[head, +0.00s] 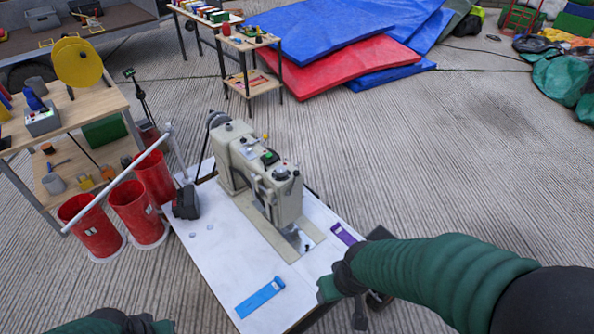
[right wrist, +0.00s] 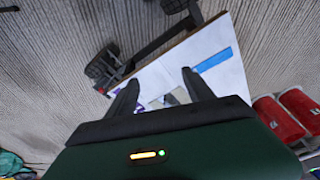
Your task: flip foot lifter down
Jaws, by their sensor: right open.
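A beige sewing machine (head: 262,172) stands on a white-topped table (head: 225,245) in the head view. Its needle end and metal plate (head: 300,240) face my right arm. I cannot make out the foot lifter in either view. My right gripper (head: 342,300) is at the table's right front edge, in front of the needle end and apart from the machine. In the right wrist view its two dark fingers (right wrist: 160,92) are spread with nothing held between them; the white tabletop lies beyond. Part of my left gripper (head: 125,323) shows at the bottom left edge; its fingers are not clear.
A blue strip (head: 260,297) and a purple strip (head: 343,234) lie on the tabletop. Red buckets (head: 92,228) and a wooden workbench (head: 85,110) stand left. Blue and red mats (head: 345,68) lie at the back.

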